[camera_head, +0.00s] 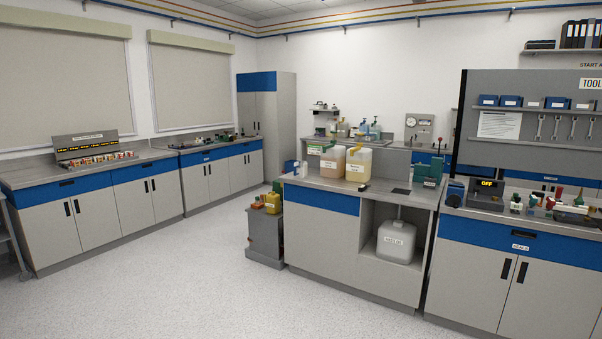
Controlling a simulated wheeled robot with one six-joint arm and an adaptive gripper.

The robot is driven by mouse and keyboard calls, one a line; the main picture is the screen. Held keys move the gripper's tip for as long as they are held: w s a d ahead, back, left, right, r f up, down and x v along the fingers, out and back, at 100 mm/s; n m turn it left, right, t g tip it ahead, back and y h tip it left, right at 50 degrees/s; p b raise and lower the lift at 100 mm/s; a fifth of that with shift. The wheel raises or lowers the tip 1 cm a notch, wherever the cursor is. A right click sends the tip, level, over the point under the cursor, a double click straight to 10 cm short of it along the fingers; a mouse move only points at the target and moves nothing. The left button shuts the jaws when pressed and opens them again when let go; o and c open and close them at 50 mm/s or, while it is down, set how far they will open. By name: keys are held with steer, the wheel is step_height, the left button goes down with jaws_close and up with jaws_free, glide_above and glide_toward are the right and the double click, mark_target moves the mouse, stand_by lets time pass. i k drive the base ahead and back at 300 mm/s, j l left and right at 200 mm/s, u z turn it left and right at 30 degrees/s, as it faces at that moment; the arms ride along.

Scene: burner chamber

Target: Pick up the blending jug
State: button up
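I cannot single out the blending jug for certain at this distance. Several small bottles and vessels (366,130) stand on the back bench, too small to tell apart. A whitish canister (396,243) sits in the open bay under the middle counter. My gripper is not in view.
The middle counter (330,187) faces me, with a grey stand (264,236) holding small yellow and orange cans at its left. A tool bench (530,218) stands at the right. Cabinets (92,205) line the left wall. The pale floor (190,280) in front is clear.

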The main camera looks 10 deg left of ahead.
mark_target(300, 168)
steer(key=i+u, duration=0.35)
steer(key=i, duration=0.25)
steer(key=i+j+u, duration=0.2)
steer(key=i+u, duration=0.2)
steer(key=i, duration=0.25)
steer(key=i+u, duration=0.35)
steer(key=i, duration=0.3)
steer(key=i+l+u, duration=0.15)
steer(key=i+u, duration=0.25)
steer(key=i, duration=0.25)
steer(key=i+z, duration=0.2)
steer(key=i, duration=0.25)
steer(key=i+j+z, duration=0.15)
steer(key=i, duration=0.3)
steer(key=i+j+z, duration=0.2)
steer(key=i, duration=0.25)
steer(key=i+j+z, duration=0.15)
steer(key=i, duration=0.25)
steer(key=j, duration=0.1)
